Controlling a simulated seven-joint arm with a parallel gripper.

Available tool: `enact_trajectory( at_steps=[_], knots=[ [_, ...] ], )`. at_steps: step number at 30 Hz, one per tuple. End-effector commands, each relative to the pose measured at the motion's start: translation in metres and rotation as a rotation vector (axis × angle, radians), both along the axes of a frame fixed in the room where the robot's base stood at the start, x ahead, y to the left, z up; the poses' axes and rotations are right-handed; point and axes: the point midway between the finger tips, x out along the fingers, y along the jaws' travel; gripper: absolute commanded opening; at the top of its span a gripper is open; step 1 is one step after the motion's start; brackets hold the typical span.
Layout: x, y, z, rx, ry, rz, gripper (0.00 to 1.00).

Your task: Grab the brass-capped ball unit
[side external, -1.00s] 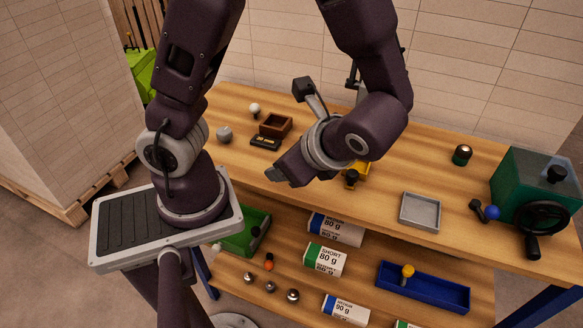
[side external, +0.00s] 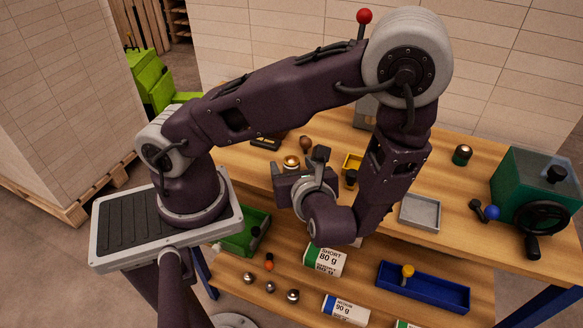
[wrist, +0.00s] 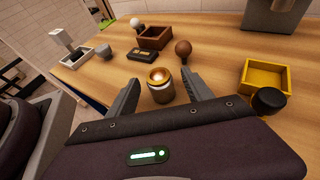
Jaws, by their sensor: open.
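The brass-capped ball unit (wrist: 161,86) stands upright on the wooden bench, a short cylinder with a shiny brass-coloured top. In the side view it (side external: 291,162) shows just beyond my gripper (side external: 299,171). In the wrist view my gripper (wrist: 160,92) is open, with one finger on each side of the unit. Gaps show between the unit and both fingers, and nothing is held. The body of my gripper hides the bench directly below the unit in the wrist view.
A yellow tray (wrist: 265,77) and black knob (wrist: 269,101) lie to the right. A grey tray (side external: 420,212) sits on the bench.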

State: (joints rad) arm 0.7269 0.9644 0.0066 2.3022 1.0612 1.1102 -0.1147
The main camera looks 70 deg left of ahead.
Motion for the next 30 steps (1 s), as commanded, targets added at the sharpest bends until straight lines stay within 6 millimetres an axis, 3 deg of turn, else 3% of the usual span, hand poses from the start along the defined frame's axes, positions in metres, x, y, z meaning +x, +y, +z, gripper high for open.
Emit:
enact_trajectory(
  at_steps=[1,9,10,20,23,30],
  knots=[
    [0.0,0.0,0.0,0.0,0.0,0.0,0.55],
    [0.0,0.0,0.0,0.0,-0.001,0.0,0.02],
    [0.0,0.0,0.0,0.0,-0.001,0.0,0.0],
    [0.0,0.0,0.004,-0.001,-0.003,0.001,0.0],
    [0.0,-0.001,0.018,-0.003,-0.004,0.002,0.0],
    [0.0,0.0,0.077,-0.005,-0.007,0.002,0.0]
  ],
)
